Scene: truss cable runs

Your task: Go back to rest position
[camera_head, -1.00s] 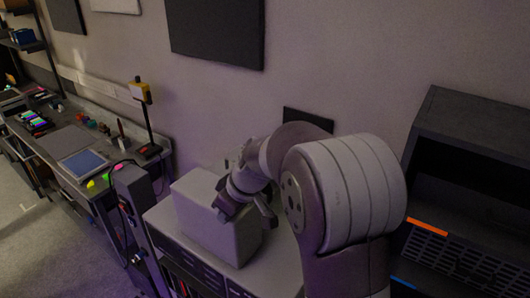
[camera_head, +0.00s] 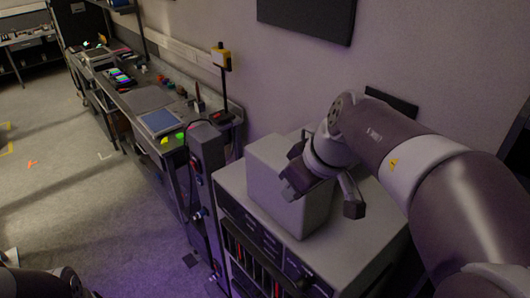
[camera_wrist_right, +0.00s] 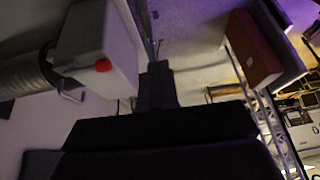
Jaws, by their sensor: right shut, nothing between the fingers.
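My right arm reaches in from the right in the head view. Its gripper (camera_head: 298,186) is in front of a plain grey box on the cabinet top, partly covering the box. I cannot tell whether they touch. In the right wrist view the dark fingers (camera_wrist_right: 157,84) are together with nothing between them. A dark part of my own body, seemingly my left arm (camera_head: 50,284), shows at the bottom left edge of the head view. Its fingers cannot be made out.
The grey box (camera_head: 264,187) stands on a cabinet (camera_head: 345,252). A dark post (camera_head: 206,160) stands left of it. A long workbench (camera_head: 143,98) with small coloured items runs along the wall. Open floor (camera_head: 80,180) lies to the left.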

